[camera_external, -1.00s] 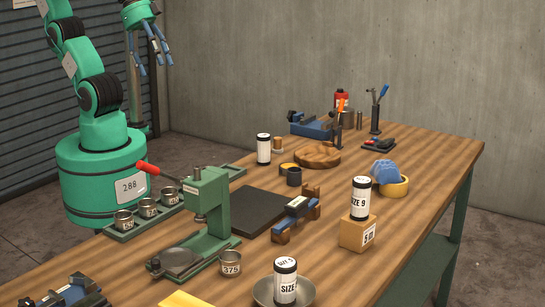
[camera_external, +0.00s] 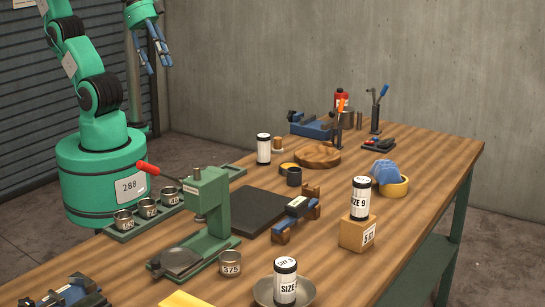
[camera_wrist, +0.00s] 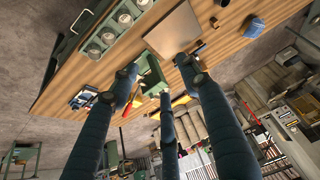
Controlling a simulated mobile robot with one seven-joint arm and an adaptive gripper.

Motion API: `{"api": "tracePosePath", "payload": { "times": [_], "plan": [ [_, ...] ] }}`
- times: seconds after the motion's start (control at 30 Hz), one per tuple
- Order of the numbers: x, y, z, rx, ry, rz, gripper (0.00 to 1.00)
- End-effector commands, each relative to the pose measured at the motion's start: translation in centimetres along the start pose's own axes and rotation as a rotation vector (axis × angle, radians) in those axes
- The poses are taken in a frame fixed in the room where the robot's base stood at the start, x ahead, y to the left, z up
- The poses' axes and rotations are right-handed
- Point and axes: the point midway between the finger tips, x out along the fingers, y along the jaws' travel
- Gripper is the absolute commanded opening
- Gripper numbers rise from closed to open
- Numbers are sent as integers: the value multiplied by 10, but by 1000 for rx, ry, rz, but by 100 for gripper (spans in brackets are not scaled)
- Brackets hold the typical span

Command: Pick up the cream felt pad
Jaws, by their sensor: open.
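I cannot make out a cream felt pad for certain in either view. My gripper (camera_external: 156,62) is raised at the top left of the external view, above and behind the bench's far left side. It has blue-grey fingers pointing down, and in the wrist view the fingers (camera_wrist: 157,85) are spread with nothing between them. A yellow flat sheet (camera_external: 185,299) lies at the near edge of the bench, partly cut off by the frame. A small pale disc (camera_external: 277,149) lies under a brown plug near the white-labelled canister at the back.
A green press (camera_external: 207,215) stands on the wooden bench beside a dark mat (camera_external: 262,207). Labelled tins (camera_external: 148,208) sit in a tray near my base. A canister (camera_external: 361,198) stands on a box (camera_external: 357,233); another sits in a metal dish (camera_external: 264,293). The bench's right front is clear.

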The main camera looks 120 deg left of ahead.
Motion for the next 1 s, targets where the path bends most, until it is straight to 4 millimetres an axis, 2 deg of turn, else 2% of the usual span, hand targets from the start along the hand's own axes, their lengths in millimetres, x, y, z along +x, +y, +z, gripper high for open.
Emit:
{"api": "tracePosePath", "payload": {
  "times": [0.27, 0.47, 0.7, 0.87, 1.0],
  "plan": [
    [20, -38, -39, -314, -57, -58, 46],
    [49, -88, -72, -661, -103, -126, 46],
    [89, -164, -100, -1085, -139, -218, 46],
    [120, -222, -106, -1368, -155, -285, 46],
    [148, -276, -101, -1615, -163, -348, 46]
  ]
}}
